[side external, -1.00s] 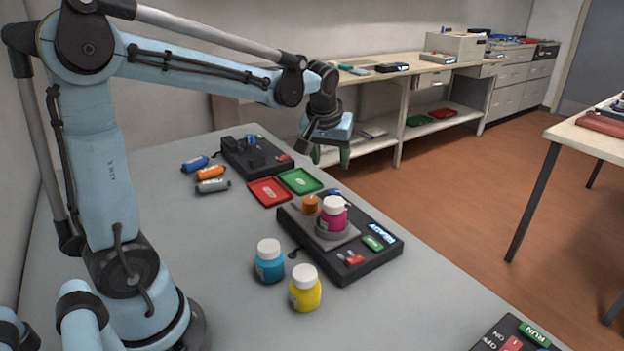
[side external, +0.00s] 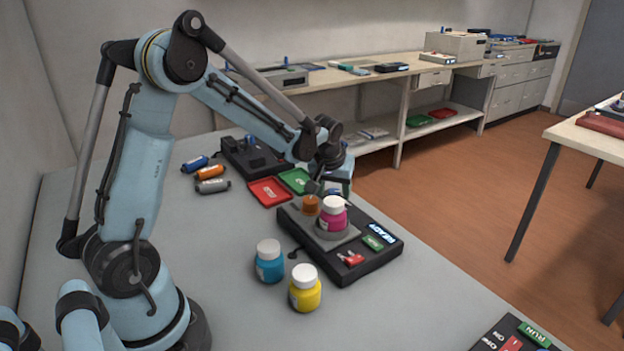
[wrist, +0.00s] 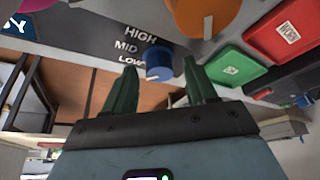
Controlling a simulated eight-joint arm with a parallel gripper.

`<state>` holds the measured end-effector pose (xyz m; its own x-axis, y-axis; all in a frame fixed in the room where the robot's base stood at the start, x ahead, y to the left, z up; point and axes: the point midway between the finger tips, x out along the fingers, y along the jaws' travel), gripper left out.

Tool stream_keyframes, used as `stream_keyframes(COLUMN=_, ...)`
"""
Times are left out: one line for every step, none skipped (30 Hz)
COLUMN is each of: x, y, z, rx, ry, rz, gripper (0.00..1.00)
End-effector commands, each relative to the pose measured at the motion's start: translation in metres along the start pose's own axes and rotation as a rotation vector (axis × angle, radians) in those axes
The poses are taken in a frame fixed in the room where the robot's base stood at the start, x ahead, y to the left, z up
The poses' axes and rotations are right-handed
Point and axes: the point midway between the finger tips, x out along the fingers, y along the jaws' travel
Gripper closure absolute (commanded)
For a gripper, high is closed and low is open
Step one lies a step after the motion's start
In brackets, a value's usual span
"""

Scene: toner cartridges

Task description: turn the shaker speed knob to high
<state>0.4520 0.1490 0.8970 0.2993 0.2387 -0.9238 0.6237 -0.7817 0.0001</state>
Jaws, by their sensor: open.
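The shaker (side external: 352,270) is a dark box on the grey table with a lit READY panel (side external: 381,233). Its blue speed knob (wrist: 158,56) shows in the wrist view beside the printed words HIGH, MID and LOW. A white mark on the knob faces the bottom of the picture, on the LOW side. My gripper (wrist: 160,66) is open, with one green finger on each side of the knob in that view; I cannot tell whether they touch it. In the side view my gripper (side external: 338,184) is low at the shaker's far edge and hides the knob.
A magenta bottle (side external: 333,216) and an orange knob-like part (side external: 310,206) stand on the shaker close to my gripper. Blue (side external: 269,262) and yellow (side external: 305,290) bottles stand in front. Red (side external: 269,191) and green (side external: 296,180) trays lie behind.

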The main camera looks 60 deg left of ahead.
Motion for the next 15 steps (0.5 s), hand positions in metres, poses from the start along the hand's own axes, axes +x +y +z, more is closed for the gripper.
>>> stream_keyframes(x=0.0017, y=-0.0001, z=-0.0001, rx=0.0, ry=0.0, rz=0.0, gripper=0.43)
stream_keyframes(x=0.0023, y=-0.0001, z=-0.0001, rx=0.0, ry=0.0, rz=0.0, gripper=0.43)
stream_keyframes(x=0.0028, y=-0.0001, z=-0.0001, rx=0.0, ry=0.0, rz=0.0, gripper=0.43)
stream_keyframes(x=0.003, y=-0.0001, z=-0.0001, rx=0.0, ry=0.0, rz=0.0, gripper=0.43)
stream_keyframes(x=0.0031, y=-0.0001, z=-0.0001, rx=0.0, ry=0.0, rz=0.0, gripper=0.43)
stream_keyframes(x=0.003, y=-0.0001, z=-0.0001, rx=0.0, ry=0.0, rz=0.0, gripper=0.43)
stream_keyframes(x=0.003, y=-0.0001, z=-0.0001, rx=0.0, ry=0.0, rz=0.0, gripper=0.43)
stream_keyframes(x=0.0029, y=-0.0001, z=-0.0001, rx=0.0, ry=0.0, rz=0.0, gripper=0.43)
stream_keyframes(x=0.0029, y=-0.0001, z=-0.0001, rx=0.0, ry=0.0, rz=0.0, gripper=0.43)
stream_keyframes(x=0.0029, y=-0.0001, z=0.0, rx=0.0, ry=0.0, rz=0.0, gripper=0.43)
stream_keyframes(x=0.0028, y=-0.0001, z=0.0, rx=0.0, ry=0.0, rz=0.0, gripper=0.48)
stream_keyframes(x=0.0028, y=-0.0001, z=0.0, rx=0.0, ry=0.0, rz=0.0, gripper=0.54)
stream_keyframes(x=0.0028, y=0.0, z=0.0, rx=0.0, ry=0.0, rz=0.0, gripper=0.59)
stream_keyframes(x=0.0027, y=0.0, z=0.0, rx=0.0, ry=0.0, rz=0.0, gripper=0.63)
stream_keyframes(x=0.0027, y=0.0, z=0.0, rx=0.0, ry=0.0, rz=0.0, gripper=0.69)
